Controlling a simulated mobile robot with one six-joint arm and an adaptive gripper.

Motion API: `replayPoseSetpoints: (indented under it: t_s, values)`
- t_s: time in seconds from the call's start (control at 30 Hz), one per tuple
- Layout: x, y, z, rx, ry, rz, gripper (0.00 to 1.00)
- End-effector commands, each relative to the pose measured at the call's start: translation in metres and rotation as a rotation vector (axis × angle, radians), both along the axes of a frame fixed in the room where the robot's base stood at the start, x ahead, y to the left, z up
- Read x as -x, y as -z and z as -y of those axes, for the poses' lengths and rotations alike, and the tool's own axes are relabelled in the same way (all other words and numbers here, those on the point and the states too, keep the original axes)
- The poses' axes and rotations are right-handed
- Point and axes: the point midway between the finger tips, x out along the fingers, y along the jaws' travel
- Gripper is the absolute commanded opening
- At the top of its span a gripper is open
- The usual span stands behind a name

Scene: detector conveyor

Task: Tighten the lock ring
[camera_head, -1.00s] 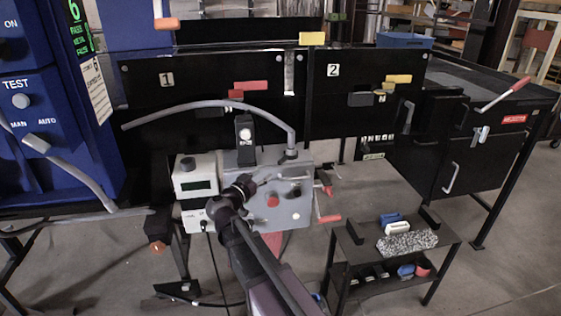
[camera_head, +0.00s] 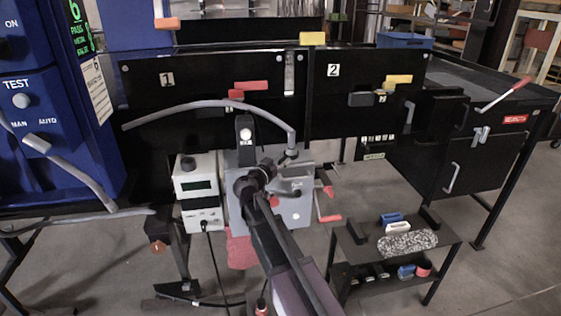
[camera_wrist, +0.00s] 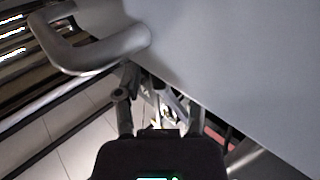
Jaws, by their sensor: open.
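The grey box (camera_head: 297,213) stands below the black panels, with a red round part (camera_head: 275,202) on its front. A grey curved hose (camera_head: 215,104) comes down to a dark fitting (camera_head: 291,153) at the box's top. I cannot make out the lock ring for certain; my arm covers part of the box. There, a grey bent bar (camera_wrist: 90,50) is at upper left and a plain grey face (camera_wrist: 240,60) at right.
A white instrument (camera_head: 196,175) with a display stands left of the box. Red-ended handles (camera_head: 329,218) stick out at its right. A small black table (camera_head: 360,250) with several small parts is at lower right. Open floor shows at right front.

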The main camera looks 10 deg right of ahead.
Motion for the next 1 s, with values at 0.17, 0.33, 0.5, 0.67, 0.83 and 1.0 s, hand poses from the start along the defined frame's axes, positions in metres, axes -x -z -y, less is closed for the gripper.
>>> replayPoseSetpoints:
  t_s: [0.17,0.33,0.5,0.67,0.83,1.0]
  values:
    - [0.0000,0.0000,0.0001,0.000,0.000,0.000,0.51]
    - [0.0000,0.0000,0.0001,0.000,0.000,0.000,0.19]
    - [-0.0001,0.0000,0.0014,0.000,0.001,0.000,0.00]
    - [-0.0005,-0.0002,0.0013,0.001,0.000,0.001,0.00]
    - [-0.0018,-0.0002,-0.0013,0.001,-0.011,0.000,0.00]
    - [-0.0038,-0.0002,-0.0040,0.001,-0.028,0.000,0.00]
